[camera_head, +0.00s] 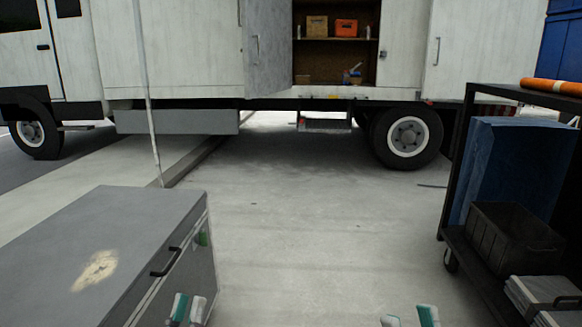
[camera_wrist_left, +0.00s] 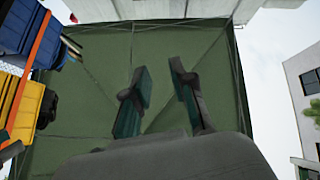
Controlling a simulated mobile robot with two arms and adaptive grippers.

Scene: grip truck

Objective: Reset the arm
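My left gripper (camera_head: 188,308) shows only its fingertips at the bottom of the head view, in front of the grey case. In the left wrist view, my left gripper (camera_wrist_left: 159,79) points up toward a green canopy, its two fingers apart with nothing between them. My right gripper (camera_head: 410,317) shows only two fingertips at the bottom edge of the head view, over the bare floor. They are apart and nothing shows between them. The rest of both arms is out of the head view.
A white truck (camera_head: 175,45) with an open compartment stands across the back. A grey case (camera_head: 130,225) with a black handle stands at left. A black cart (camera_head: 462,150) with a blue item (camera_head: 515,165) and a dark crate (camera_head: 500,238) stands at right. The floor between is clear.

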